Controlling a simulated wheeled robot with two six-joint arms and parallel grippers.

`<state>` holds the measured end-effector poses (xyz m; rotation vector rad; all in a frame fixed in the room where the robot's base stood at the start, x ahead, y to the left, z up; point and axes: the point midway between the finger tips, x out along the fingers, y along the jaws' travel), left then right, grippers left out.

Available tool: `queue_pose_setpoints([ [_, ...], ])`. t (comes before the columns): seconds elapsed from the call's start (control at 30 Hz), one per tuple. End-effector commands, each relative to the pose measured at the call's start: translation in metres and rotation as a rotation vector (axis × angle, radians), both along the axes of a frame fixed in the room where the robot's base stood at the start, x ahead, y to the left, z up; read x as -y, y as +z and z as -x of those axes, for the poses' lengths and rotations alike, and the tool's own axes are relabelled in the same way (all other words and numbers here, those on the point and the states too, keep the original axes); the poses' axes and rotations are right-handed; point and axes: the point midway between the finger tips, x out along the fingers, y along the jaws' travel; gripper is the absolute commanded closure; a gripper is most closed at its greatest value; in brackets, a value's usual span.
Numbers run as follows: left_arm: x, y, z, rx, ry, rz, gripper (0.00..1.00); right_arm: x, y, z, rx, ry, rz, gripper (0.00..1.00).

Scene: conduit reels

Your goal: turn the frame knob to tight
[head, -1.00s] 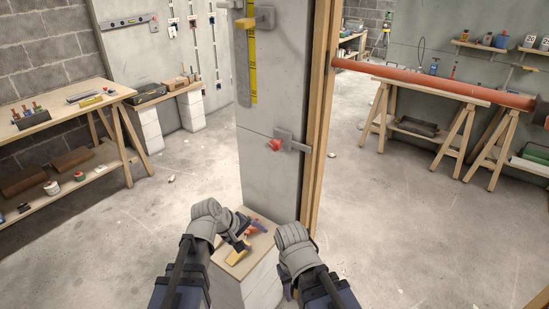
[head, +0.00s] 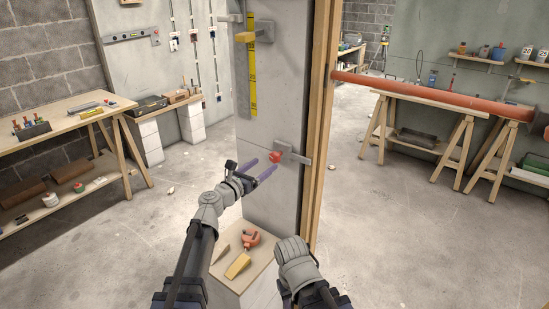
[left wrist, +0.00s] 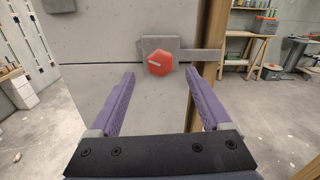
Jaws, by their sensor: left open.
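The frame knob (head: 276,157) is a small red knob on a grey clamp block on the concrete pillar, beside the wooden frame post.
A pedestal (head: 258,258) below the knob carries an orange tool (head: 250,239) and a yellow wedge (head: 238,266). A yellow-handled clamp (head: 256,34) sits higher on the pillar. An orange pipe (head: 430,92) runs to the right of the post. The floor at left is open.

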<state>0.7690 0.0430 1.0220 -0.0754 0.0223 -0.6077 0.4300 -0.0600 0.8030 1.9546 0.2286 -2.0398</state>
Motion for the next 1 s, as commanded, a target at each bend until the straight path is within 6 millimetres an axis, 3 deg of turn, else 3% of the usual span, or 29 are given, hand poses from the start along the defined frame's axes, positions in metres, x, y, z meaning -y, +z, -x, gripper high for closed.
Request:
queue_pose_setpoints([
  [0.5, 0.039, 0.0, -0.057, 0.001, -0.002, -0.003, 0.18, 0.0, 0.0, 0.0, 0.0, 0.0, 0.0, 0.5],
  [0.83, 0.043, 0.0, -0.06, 0.002, -0.001, -0.004, 0.18, 0.0, 0.0, 0.0, 0.0, 0.0, 0.0, 0.5],
  [1.0, 0.043, 0.0, -0.06, 0.002, -0.001, -0.004, 0.38, 0.0, 0.0, 0.0, 0.0, 0.0, 0.0, 0.5],
])
